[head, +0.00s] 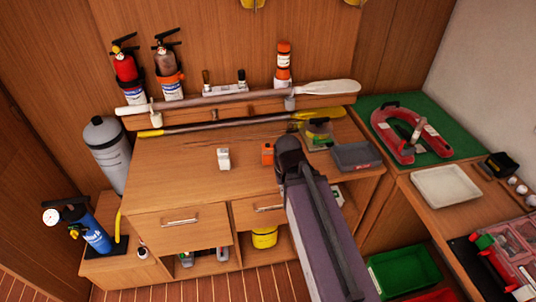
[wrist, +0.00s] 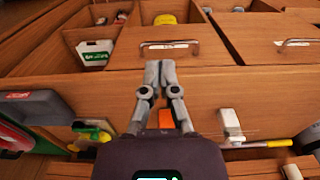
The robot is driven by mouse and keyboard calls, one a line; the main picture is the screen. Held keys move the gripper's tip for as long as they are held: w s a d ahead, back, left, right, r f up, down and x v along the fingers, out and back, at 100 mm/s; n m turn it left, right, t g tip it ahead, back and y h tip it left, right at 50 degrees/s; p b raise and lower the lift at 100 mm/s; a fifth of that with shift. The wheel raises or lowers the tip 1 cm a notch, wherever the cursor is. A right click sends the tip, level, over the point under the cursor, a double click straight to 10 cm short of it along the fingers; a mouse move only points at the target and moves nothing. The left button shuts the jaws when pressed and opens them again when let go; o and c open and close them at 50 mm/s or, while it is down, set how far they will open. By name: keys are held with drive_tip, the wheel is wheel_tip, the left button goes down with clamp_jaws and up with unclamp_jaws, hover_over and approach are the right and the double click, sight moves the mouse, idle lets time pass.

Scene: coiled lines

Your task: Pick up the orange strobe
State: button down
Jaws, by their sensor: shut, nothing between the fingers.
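The orange strobe (head: 267,153) is a small orange block on the wooden desk top, just left of my arm's dark end in the head view. In the wrist view the orange strobe (wrist: 166,119) shows behind my gripper's fingers, partly hidden by them and by the gripper's body. My gripper (wrist: 160,66) is shut and empty, its fingertips together. It is apart from the strobe, and in the wrist view its tips appear against the desk's front edge. In the head view my arm hides the gripper.
A white block (head: 223,159) stands left of the strobe; the desk's left part is clear. A rail with a paddle (head: 327,88) runs along the back. Drawer handles (wrist: 168,45) jut from the front.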

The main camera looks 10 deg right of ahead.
idle(0.4)
drive_tip(key=c, duration=0.6)
unclamp_jaws()
